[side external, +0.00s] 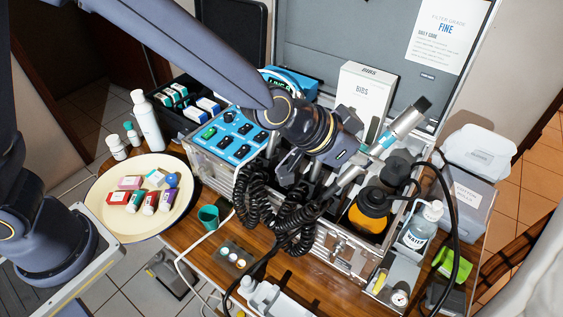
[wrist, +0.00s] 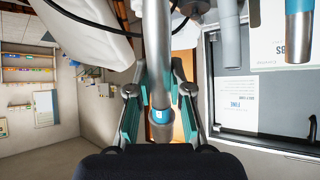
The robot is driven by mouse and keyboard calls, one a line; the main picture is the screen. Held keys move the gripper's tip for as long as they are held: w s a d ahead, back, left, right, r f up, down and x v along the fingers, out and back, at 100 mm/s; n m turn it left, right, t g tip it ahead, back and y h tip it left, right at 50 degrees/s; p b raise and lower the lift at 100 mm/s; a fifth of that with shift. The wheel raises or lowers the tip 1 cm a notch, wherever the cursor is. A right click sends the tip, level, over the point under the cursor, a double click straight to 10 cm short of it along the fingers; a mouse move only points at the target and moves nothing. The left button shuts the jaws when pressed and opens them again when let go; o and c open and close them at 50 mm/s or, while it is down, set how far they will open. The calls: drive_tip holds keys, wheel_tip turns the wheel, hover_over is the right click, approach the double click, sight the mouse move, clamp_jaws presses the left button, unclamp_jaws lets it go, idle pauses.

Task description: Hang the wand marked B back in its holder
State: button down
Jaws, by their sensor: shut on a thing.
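My gripper (wrist: 158,112) is shut on a silver wand (wrist: 158,75) in the wrist view, with a teal pad on each side of it. The wand has a small blue label (wrist: 158,115) whose letter I cannot read. In the side view, my gripper (side external: 362,156) is above the open metal case (side external: 335,245), and the silver wand (side external: 402,122) is tilted, its dark end up to the right. Another silver wand with a blue band (wrist: 299,35) shows at the right of the wrist view, apart from my gripper. My arm and gripper hide much of the holder area.
Black coiled hoses (side external: 300,222) hang over the case front. A black-and-orange bottle (side external: 370,212), a water bottle (side external: 421,226) and a BIBS box (side external: 362,92) stand close by. A blue switch panel (side external: 232,135) is left of my gripper. A round tray (side external: 105,215) is farther left.

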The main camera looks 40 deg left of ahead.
drive_tip(key=w+a+r+n+t+y, duration=0.25)
drive_tip(key=w+a+n, duration=0.2)
drive_tip(key=a, duration=0.45)
drive_tip(key=w+a+r+n+t+y, duration=0.25)
drive_tip(key=w+a+y, duration=0.2)
drive_tip(key=a, duration=0.45)
wheel_tip(320, 180, down, 8)
drive_tip(key=shift+s+d+f+t+h, duration=0.2)
drive_tip(key=shift+s+d+t+h, duration=0.05)
drive_tip(key=shift+s+t+h, duration=0.15)
drive_tip(key=shift+s+f, duration=0.2)
drive_tip(key=shift+f, duration=0.2)
drive_tip(key=shift+f, duration=0.15)
drive_tip(key=shift+s+f, duration=0.35)
drive_tip(key=shift+f, duration=0.55)
drive_tip(key=shift+s+f, duration=0.35)
drive_tip(key=shift+f, duration=0.55)
drive_tip(key=shift+f, duration=0.15)
